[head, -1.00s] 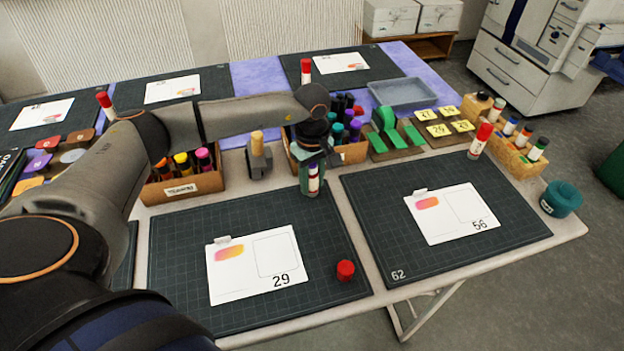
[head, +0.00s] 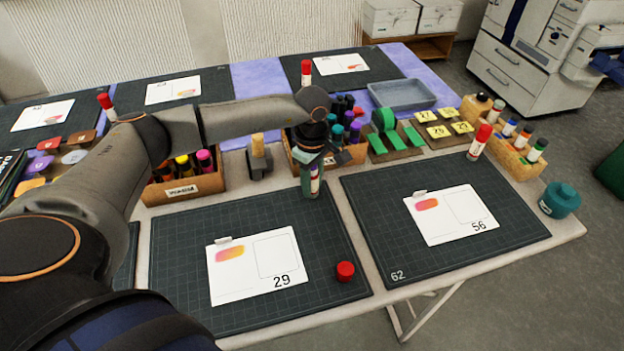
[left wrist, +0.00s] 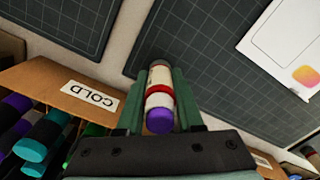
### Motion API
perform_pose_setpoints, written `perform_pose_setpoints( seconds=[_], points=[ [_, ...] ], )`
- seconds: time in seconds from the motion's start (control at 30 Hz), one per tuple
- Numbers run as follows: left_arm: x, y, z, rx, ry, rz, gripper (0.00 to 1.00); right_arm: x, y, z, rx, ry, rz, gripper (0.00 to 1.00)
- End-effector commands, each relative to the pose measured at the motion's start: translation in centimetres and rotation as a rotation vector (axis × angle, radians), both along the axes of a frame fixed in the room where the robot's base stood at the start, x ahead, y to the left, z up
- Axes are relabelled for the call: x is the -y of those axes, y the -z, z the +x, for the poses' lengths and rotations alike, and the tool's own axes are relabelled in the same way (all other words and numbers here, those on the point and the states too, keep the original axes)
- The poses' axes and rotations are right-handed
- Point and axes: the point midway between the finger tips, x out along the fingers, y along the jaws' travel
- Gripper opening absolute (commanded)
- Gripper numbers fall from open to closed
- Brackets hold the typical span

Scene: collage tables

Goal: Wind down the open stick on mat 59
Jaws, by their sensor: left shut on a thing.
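The open glue stick (head: 315,182) has a white body, a red collar and a bare purple tip. It stands upright at the back edge of the dark mat (head: 180,250) that bears card 29. My left gripper (head: 308,180) is shut on it. In the left wrist view the stick (left wrist: 159,100) sits between both fingers (left wrist: 158,105), purple end towards the camera, grey end near the mat. I cannot tell whether its foot touches the mat. The red cap (head: 345,271) lies apart on the mat's front right. The mat's own number is not visible. My right gripper is not in view.
Card 29 (head: 231,283) lies mid-mat. Mat 62 (head: 375,215) with card 56 is to the right. Marker boxes (head: 185,187) and a grey stand with a wooden top (head: 258,160) line the back. A closed red-capped stick (head: 479,143) stands behind mat 62.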

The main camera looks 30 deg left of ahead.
Motion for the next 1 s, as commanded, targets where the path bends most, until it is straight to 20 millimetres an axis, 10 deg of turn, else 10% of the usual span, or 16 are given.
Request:
perform_pose_setpoints(
  seconds=[1.0],
  points=[
    [0.1,0.1,-0.2,-0.005,-0.746,-0.001,0.0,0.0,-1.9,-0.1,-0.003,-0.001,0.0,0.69]
  ],
)
